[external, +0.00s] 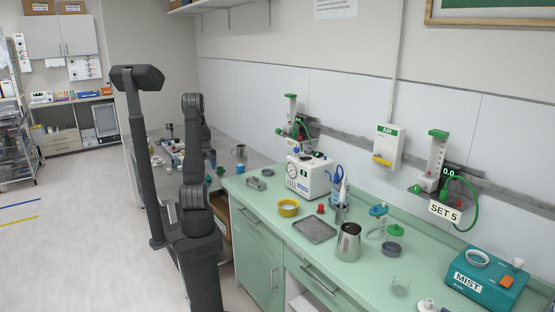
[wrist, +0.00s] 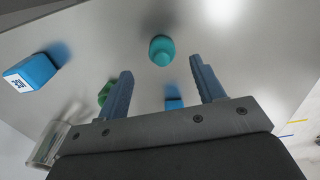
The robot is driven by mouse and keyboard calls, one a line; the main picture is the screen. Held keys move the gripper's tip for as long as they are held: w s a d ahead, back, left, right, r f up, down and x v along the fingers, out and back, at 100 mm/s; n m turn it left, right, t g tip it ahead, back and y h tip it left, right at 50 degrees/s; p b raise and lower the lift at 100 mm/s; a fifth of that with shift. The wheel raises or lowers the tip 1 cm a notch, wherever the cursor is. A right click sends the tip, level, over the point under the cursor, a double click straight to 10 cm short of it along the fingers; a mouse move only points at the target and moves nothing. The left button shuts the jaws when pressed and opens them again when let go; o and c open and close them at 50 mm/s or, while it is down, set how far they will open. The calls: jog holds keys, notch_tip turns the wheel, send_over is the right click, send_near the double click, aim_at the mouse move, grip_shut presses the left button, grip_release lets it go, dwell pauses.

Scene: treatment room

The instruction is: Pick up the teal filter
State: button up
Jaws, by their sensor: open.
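A small rounded teal piece, which looks like the teal filter (wrist: 162,50), stands on a grey surface in the wrist view. My gripper (wrist: 161,65) is open, with its two blue-grey fingers apart and nothing held between them. The teal piece shows just beyond the fingertips, roughly midway between them; I cannot tell the height gap. In the external view my arm reaches over the grey table at the back, and the fingers and the filter cannot be made out there.
A blue block with a white label (wrist: 32,72) lies left in the wrist view. A green item (wrist: 105,93) is partly behind the left finger, a small blue one (wrist: 174,103) shows between the fingers, and a clear glass (wrist: 50,143) is lower left. A green counter (external: 275,232) stands beside my arm.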

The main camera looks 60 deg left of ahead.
aim_at(208, 175)
jog(key=shift+s+a+f, duration=0.1)
jog(key=shift+a+f, duration=0.05)
jog(key=shift+f, duration=1.4)
jog(key=shift+a+f, duration=0.1)
jog(key=shift+f, duration=1.4)
jog(key=c, duration=1.1)
